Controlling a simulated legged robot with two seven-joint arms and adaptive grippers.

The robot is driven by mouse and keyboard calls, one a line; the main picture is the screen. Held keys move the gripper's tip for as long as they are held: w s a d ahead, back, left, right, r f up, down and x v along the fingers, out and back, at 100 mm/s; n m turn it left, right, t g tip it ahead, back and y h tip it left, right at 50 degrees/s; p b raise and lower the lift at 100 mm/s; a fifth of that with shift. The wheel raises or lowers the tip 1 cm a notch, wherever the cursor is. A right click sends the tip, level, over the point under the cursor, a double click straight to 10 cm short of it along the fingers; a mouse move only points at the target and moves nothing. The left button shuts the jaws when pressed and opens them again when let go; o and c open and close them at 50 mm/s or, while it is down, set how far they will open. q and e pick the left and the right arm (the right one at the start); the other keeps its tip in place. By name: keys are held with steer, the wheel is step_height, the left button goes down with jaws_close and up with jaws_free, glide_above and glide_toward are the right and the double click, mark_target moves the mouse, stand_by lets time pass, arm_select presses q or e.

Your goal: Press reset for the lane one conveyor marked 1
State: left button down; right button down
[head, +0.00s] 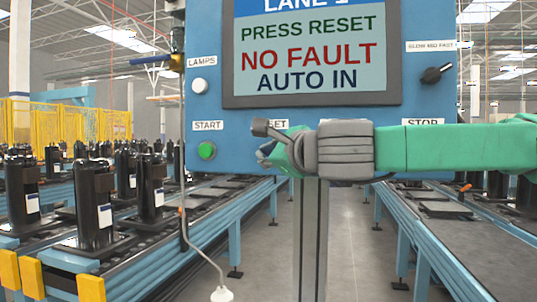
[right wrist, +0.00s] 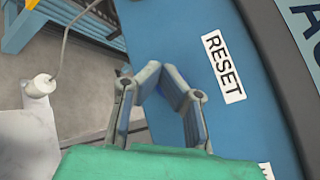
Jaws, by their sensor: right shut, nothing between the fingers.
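The blue control panel (head: 225,105) fills the upper middle of the head view. Its screen (head: 312,50) reads LANE, a cut-off digit that looks like 1, PRESS RESET, NO FAULT and AUTO IN. My right gripper (head: 265,151) reaches in from the right along the panel's lower part. Its fingers are shut and empty, just below the partly covered RESET label (head: 274,126). In the right wrist view the fingertips (right wrist: 158,78) meet close to the panel, beside the RESET label (right wrist: 223,67). The reset button is hidden behind the fingers; contact cannot be told. My left gripper is out of view.
A green START button (head: 207,150) is left of my fingers, with a white lamp (head: 199,86) above. A black selector knob (head: 437,74) is at right. My arm partly covers the STOP label (head: 423,122). Conveyors with black compressors (head: 93,210) flank the panel's post (head: 312,240).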

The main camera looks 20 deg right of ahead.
steer(key=shift+w+d, duration=0.3)
steer(key=shift+w, duration=0.15)
stand_by(0.5)
steer(key=shift+s, duration=0.1)
steer(key=shift+s+a, duration=0.5)
steer(key=shift+s, duration=0.2)
steer(key=s+a, duration=0.1)
steer(key=s, duration=0.1)
steer(key=s+a+b, duration=0.1)
steer(key=s+a, duration=0.1)
steer(key=shift+s, duration=0.1)
stand_by(0.5)
stand_by(0.5)
